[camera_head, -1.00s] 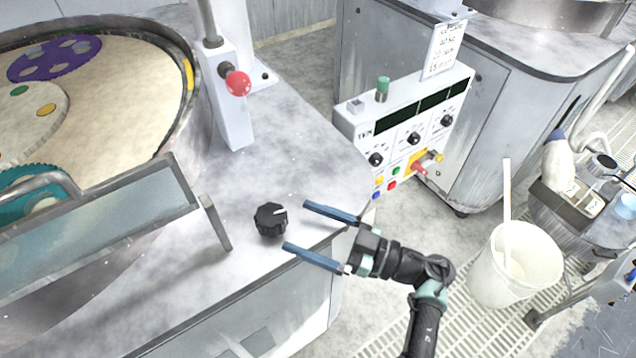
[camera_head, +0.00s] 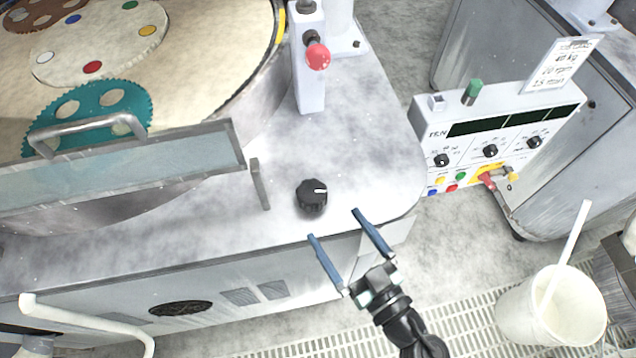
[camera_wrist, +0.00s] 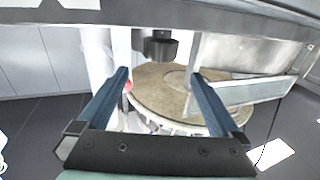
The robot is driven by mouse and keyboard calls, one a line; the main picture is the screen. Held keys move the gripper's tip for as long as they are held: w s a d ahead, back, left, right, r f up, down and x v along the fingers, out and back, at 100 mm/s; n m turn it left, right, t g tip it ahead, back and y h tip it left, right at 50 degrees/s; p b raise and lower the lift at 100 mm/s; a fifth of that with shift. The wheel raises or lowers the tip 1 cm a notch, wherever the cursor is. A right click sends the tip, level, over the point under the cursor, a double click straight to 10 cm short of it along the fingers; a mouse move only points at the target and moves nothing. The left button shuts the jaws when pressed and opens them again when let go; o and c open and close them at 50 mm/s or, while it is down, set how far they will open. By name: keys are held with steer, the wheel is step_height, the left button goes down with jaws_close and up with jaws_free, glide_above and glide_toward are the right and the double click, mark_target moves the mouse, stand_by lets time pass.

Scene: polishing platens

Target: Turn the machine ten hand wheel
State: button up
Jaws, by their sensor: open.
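The hand wheel is a black ribbed knob (camera_head: 312,196) with a white line pointing right, standing on the machine's pale top near its front edge. It also shows in the wrist view (camera_wrist: 160,47), seemingly upside down, beyond and between my fingers. My gripper (camera_head: 334,224) is open and empty, its two blue fingers apart, just in front of the knob near the machine's front edge. In the wrist view my gripper (camera_wrist: 159,75) has nothing between its fingertips. The fingers do not appear to touch the knob. The control panel (camera_head: 500,130) bears a label that seems to read TEN.
A thin upright plate (camera_head: 260,184) and a glazed guard (camera_head: 120,165) with a handle stand left of the knob. A post with a red ball knob (camera_head: 317,56) rises behind. The platen (camera_head: 200,65) carries coloured discs. A white bucket (camera_head: 550,312) stands at lower right.

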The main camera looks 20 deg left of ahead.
mark_target(304, 180)
steer(key=p+x, duration=0.1)
steer(key=x, duration=0.9)
steer(key=shift+a, duration=0.15)
